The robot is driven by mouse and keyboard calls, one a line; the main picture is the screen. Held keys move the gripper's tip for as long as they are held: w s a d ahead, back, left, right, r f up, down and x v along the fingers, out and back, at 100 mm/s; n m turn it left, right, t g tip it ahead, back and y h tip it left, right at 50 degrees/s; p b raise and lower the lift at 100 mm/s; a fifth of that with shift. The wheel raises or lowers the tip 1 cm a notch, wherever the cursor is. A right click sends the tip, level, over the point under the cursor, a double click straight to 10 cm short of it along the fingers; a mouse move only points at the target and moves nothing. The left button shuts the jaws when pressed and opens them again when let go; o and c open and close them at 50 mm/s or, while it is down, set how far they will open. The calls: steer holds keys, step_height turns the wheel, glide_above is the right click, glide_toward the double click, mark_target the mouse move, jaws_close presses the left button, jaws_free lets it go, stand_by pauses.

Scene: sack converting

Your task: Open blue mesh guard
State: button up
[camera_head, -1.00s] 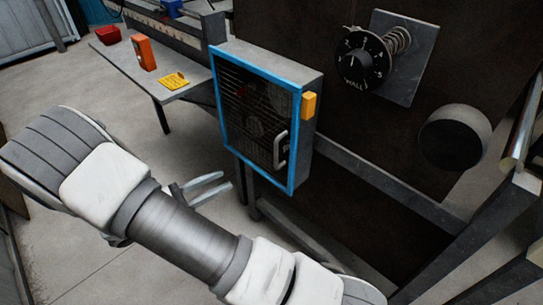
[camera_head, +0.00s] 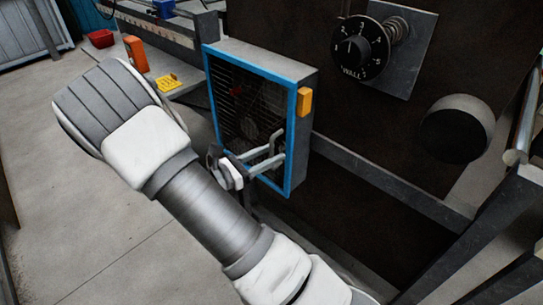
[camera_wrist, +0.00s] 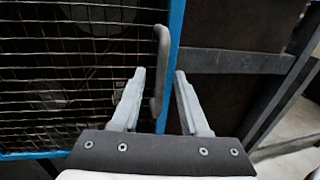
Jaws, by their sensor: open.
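The blue mesh guard (camera_head: 208,95) is a blue-framed wire mesh door on a grey box, and it is closed against the box. Its grey handle (camera_wrist: 158,75) stands upright near the frame's right side. My gripper (camera_head: 278,145) is open at the lower right of the guard, by the handle. In the wrist view my gripper (camera_wrist: 160,75) has one finger on each side of the handle, with gaps showing between fingers and handle. I cannot tell how deep the handle lies between the fingers. The fingers hide part of the handle in the head view.
A yellow block (camera_head: 305,101) is on the box's right side. A black dial (camera_head: 360,48) and a dark round cylinder (camera_head: 458,130) are on the machine at right. A grey table with an orange object (camera_head: 136,54) and red bin (camera_head: 101,39) stands at back left.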

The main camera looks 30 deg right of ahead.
steer(key=shift+d, duration=0.4)
jaws_close()
stand_by(1.2)
